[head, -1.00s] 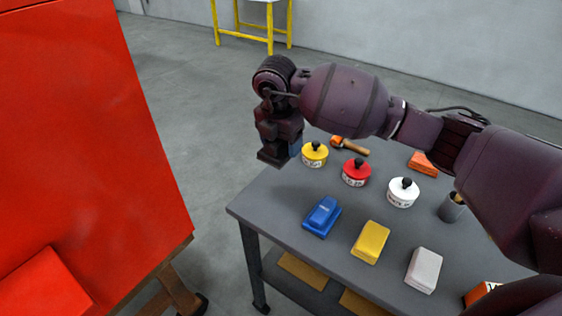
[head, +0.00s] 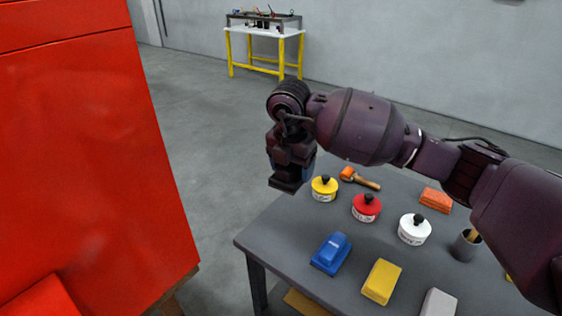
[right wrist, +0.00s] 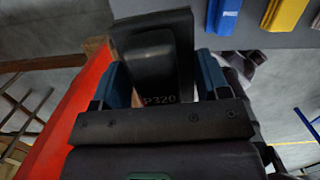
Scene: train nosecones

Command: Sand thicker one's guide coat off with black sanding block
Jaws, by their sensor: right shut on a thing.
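My right gripper (head: 302,170) is shut on the black sanding block (right wrist: 155,50). In the right wrist view the block is marked P320 and sits between the blue fingers. In the head view the block (head: 284,183) hangs under the gripper, in the gap between the table's far left corner and a large red panel (head: 90,150). The block is apart from the panel. The panel has faint darker, cloudy patches. A second red piece (head: 38,300) shows at the lower left. I cannot tell which is thicker. My left gripper is out of view.
The grey table (head: 290,225) holds blue (head: 331,254), yellow (head: 381,282) and pale grey blocks, yellow (head: 324,188), red (head: 366,208) and white (head: 414,229) knobbed tins, and a wooden-handled tool (head: 360,178). A yellow-legged bench (head: 264,32) stands far back.

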